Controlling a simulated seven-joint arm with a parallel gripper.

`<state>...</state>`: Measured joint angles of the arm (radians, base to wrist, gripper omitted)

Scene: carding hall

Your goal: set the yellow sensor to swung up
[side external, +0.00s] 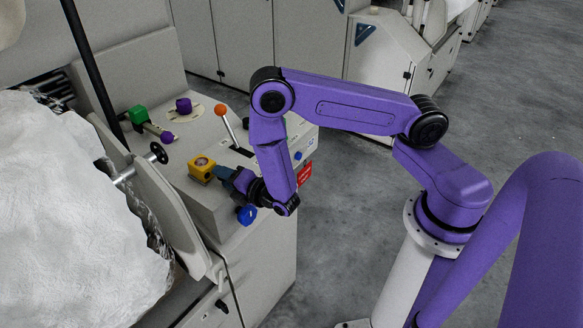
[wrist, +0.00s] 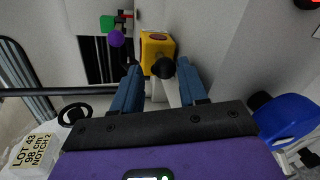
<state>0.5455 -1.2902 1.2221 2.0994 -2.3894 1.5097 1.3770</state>
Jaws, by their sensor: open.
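The yellow sensor (side external: 201,168) is a small yellow block on top of the grey machine cabinet in the side view. In the wrist view the yellow sensor (wrist: 154,46) lies just ahead of my fingertips, with a dark round part at its near end. My gripper (side external: 224,173) is close beside the sensor, on its right in the side view. In the wrist view its blue fingers (wrist: 158,72) are apart, one on each side of the dark round part. I cannot tell whether either finger touches it.
An orange-knobbed lever (side external: 220,109), a purple knob (side external: 184,105) and a green block (side external: 138,115) stand on the cabinet top. A blue knob (side external: 246,214) is on the front below my gripper. A black handwheel (side external: 158,153) and white fibre roll (side external: 60,215) are left.

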